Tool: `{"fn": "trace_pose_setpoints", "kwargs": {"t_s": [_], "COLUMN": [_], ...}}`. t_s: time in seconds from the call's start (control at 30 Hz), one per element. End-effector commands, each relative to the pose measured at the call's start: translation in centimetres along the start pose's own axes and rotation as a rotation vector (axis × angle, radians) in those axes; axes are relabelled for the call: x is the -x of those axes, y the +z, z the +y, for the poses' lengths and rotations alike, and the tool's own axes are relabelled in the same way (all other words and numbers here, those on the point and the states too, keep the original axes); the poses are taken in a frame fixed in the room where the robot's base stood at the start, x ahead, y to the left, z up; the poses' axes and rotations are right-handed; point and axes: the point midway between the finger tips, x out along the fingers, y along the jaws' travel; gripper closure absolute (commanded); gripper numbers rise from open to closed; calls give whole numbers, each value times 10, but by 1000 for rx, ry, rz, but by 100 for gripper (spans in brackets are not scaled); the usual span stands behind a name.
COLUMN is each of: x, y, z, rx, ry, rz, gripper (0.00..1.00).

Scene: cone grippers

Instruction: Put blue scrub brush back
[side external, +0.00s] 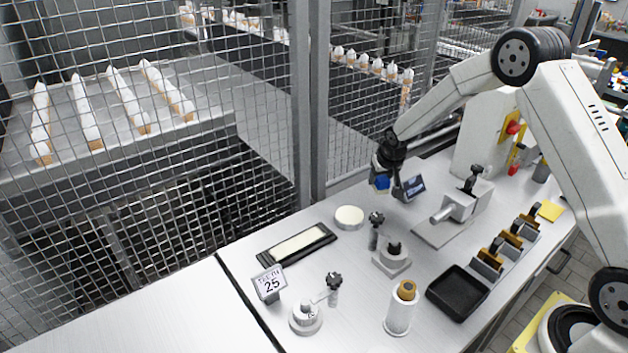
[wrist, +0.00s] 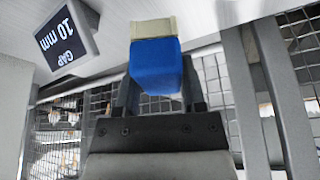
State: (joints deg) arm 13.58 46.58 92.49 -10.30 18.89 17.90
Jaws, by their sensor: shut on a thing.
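The blue scrub brush (wrist: 155,66) has a blue block body and a cream bristle face at its far end in the wrist view. My gripper (wrist: 157,84) is shut on the blue body, with a finger on each side. In the side view the brush (side external: 381,182) shows as a small blue patch below my gripper (side external: 383,171), near the back edge of the bench by the mesh fence. The bristle side is hard to make out there, and I cannot tell its exact height above the bench.
A "GAP 10 mm" sign (side external: 411,187) stands close beside my gripper; it also shows in the wrist view (wrist: 66,36). A round cream pad (side external: 349,217), a black-framed strip (side external: 297,244), clamp fixtures (side external: 392,257) and a black tray (side external: 457,293) occupy the bench (side external: 165,315).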

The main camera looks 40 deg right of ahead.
Motion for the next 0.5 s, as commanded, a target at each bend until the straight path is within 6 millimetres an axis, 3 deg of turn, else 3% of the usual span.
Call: {"fn": "trace_pose_setpoints", "kwargs": {"t_s": [0.23,0.5], "x": [-31,-44], "y": [-9,-14], "z": [-4,-5], "rx": [0,0], "ry": [0,0], "rz": [0,2], "gripper": [100,100]}}
